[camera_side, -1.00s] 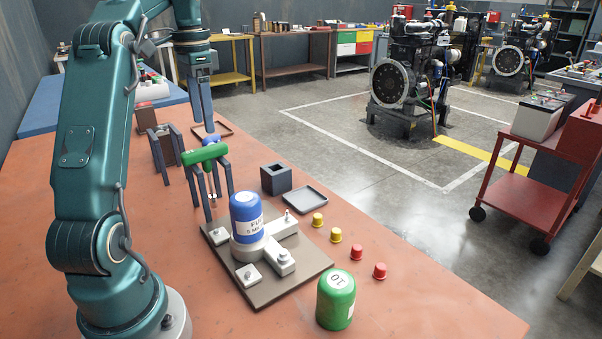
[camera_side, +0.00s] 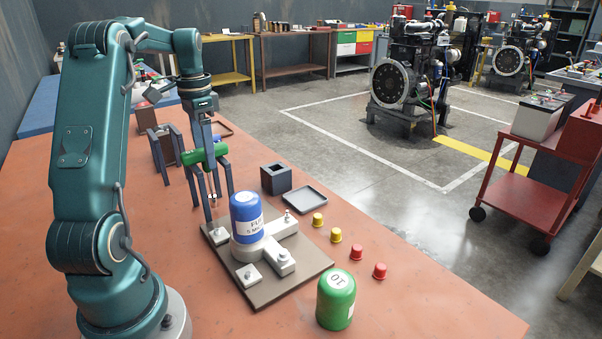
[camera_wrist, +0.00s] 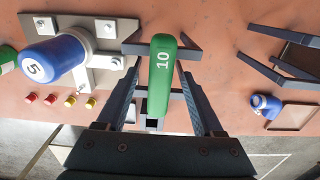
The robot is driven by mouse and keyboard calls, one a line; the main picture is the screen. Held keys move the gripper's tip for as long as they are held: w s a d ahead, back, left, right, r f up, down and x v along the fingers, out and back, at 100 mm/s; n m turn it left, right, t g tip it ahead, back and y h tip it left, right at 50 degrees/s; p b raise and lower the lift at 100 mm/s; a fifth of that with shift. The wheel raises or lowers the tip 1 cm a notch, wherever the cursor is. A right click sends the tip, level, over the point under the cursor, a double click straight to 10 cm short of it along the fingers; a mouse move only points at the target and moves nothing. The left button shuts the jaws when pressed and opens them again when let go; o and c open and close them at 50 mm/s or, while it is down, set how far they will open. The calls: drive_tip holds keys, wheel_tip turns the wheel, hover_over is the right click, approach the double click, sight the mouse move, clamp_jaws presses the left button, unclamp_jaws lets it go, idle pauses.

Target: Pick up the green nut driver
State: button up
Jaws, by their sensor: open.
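The green nut driver (camera_side: 190,157) lies with its handle across a dark blue stand, its shaft hanging down. In the wrist view its green handle (camera_wrist: 163,85), marked 10, lies between the two fingers of my gripper (camera_wrist: 158,80). In the side view my gripper (camera_side: 208,160) points down at the handle, with a finger in front of it. The jaws are open. I cannot tell whether either finger touches the handle.
A blue filter (camera_side: 246,215) stands on a brown fixture plate (camera_side: 280,290) nearby. A green can (camera_side: 336,300), red and yellow caps, a dark square holder (camera_side: 276,179) and a grey tray (camera_side: 304,197) are on the table. Another dark stand (camera_side: 161,152) is behind.

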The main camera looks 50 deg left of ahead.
drive_tip(key=shift+f, duration=2.25)
clamp_jaws()
